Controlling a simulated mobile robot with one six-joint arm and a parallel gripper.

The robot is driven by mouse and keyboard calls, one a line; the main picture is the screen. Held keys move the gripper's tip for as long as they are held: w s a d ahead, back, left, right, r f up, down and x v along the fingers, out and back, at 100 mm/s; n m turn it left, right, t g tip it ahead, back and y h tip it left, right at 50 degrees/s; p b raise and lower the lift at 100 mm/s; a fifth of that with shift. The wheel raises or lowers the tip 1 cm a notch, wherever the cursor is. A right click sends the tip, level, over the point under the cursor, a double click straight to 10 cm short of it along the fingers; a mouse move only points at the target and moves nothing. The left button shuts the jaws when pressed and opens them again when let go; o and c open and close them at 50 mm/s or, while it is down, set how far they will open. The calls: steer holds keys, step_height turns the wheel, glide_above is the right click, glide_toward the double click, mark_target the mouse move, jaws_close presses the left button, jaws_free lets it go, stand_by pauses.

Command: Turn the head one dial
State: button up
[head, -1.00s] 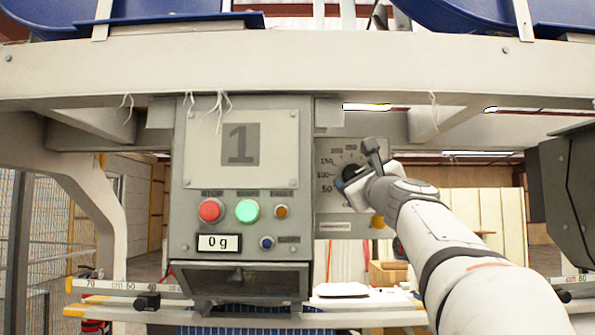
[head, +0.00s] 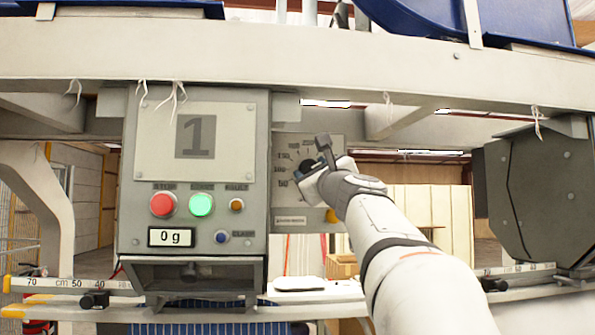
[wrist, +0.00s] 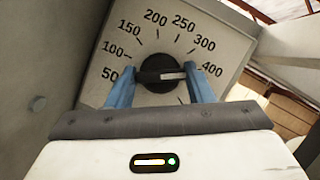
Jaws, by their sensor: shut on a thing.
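The head one dial is a black round knob (wrist: 160,72) with a pale pointer line, on a grey plate (wrist: 105,85) numbered 50 to 400. In the wrist view the pointer lies nearly level and points right, toward the 400 mark. My gripper (wrist: 160,68) has its two blue fingers on the left and right sides of the knob, shut on it. In the head view my gripper (head: 322,172) reaches the dial plate (head: 283,165) from the right and hides most of the knob. The plate sits right of the grey box marked 1 (head: 240,150).
The head one box carries a red button (head: 163,204), a lit green button (head: 201,204) and a display (head: 171,237) reading 0 g. A white beam (head: 300,60) runs above. A dark housing (head: 535,190) hangs at the right. A ruled rail (head: 65,285) runs below.

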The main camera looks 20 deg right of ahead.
steer(key=shift+r+n+g+y+p, duration=0.1)
steer(key=shift+n+g+y+p, duration=0.45)
steer(key=shift+n, duration=1.25)
steer(key=shift+r+n+g+y, duration=0.15)
steer(key=shift+n+y, duration=0.8)
steer(key=shift+n, duration=0.85)
steer(key=shift+f, duration=0.1)
steer(key=o, duration=1)
steer(key=shift+s, duration=0.1)
steer(key=b+v, duration=0.3)
steer(key=v, duration=0.4)
steer(key=shift+s, duration=0.4)
